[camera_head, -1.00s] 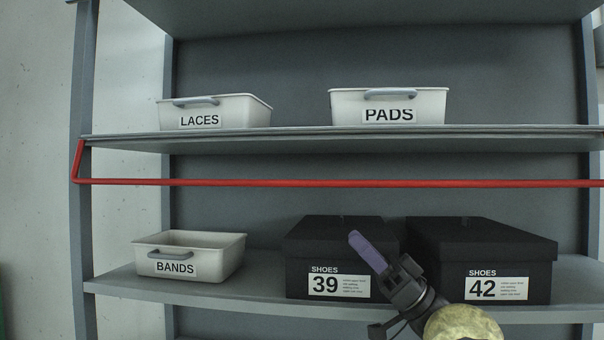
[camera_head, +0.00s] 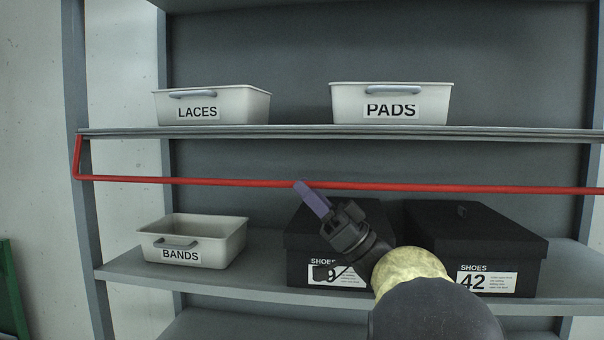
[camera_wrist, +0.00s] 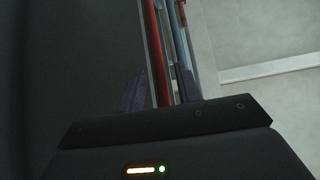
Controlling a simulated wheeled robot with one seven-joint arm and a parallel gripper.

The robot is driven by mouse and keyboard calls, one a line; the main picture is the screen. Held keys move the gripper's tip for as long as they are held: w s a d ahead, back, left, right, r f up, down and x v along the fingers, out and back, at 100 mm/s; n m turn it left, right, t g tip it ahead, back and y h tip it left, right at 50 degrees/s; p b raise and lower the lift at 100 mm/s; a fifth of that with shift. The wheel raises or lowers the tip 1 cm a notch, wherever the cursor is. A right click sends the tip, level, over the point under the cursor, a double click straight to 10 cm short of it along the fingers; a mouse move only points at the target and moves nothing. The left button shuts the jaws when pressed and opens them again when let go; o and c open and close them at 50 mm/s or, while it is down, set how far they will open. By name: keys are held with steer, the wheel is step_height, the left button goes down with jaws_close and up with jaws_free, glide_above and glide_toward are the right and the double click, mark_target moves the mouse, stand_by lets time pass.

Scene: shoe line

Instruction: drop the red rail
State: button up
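The red rail (camera_head: 230,182) runs across the shelf front, just below the upper shelf board, with its left arm bent up to that board. My gripper (camera_wrist: 160,90) looks open there. I cannot tell whether a finger touches the rail.
On the upper shelf (camera_head: 290,132) stand the LACES bin (camera_head: 236,105) and PADS bin (camera_head: 430,105). Below are the BANDS bin (camera_head: 220,248) and two black shoe boxes, 39 (camera_head: 300,240) and 42 (camera_head: 500,245). My arm partly covers both boxes.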

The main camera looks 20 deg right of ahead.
steer(key=shift+x, duration=1)
jaws_close()
